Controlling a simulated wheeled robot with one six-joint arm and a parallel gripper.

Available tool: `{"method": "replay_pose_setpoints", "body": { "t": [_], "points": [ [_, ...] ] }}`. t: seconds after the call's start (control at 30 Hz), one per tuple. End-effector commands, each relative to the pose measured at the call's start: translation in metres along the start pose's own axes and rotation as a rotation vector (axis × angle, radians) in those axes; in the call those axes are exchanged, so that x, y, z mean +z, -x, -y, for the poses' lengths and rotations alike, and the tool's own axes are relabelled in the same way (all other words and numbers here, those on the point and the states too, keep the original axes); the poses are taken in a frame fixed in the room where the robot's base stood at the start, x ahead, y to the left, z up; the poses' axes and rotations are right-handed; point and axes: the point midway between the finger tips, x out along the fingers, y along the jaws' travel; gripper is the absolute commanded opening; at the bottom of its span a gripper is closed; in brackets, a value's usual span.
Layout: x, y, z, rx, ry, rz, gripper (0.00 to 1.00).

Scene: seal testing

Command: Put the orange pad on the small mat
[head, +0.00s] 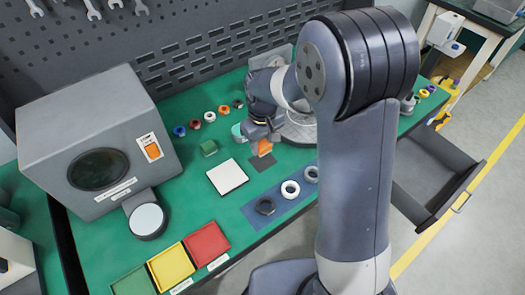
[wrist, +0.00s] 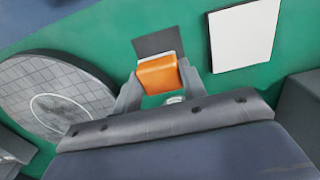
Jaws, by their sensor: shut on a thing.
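The orange pad (wrist: 158,76) is held between the two fingers of my gripper (wrist: 160,88) in the wrist view. It also shows in the head view as a small orange block (head: 265,148) under my gripper (head: 262,139). The small dark grey mat (wrist: 155,42) lies on the green bench top just beyond the pad in the wrist view. In the head view the mat (head: 262,164) shows just below the pad, partly covered by it. I cannot tell whether the pad touches the mat or is above it.
A white square plate (head: 227,177) lies left of the mat. A round grey disc (wrist: 62,97) stands near my gripper. A blue strip (head: 283,198) holds several rings. Red, yellow and green trays (head: 172,265) sit at the front.

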Motion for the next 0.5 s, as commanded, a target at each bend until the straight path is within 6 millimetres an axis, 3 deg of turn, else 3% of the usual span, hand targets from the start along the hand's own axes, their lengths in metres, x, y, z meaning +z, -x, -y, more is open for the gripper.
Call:
{"method": "replay_pose_setpoints", "body": {
  "t": [0.33,0.5],
  "points": [
    [0.0,-0.043,0.0,-0.001,0.0,0.003,0.17],
    [0.0,-0.052,0.0,0.0,0.0,-0.001,0.17]
  ]
}}
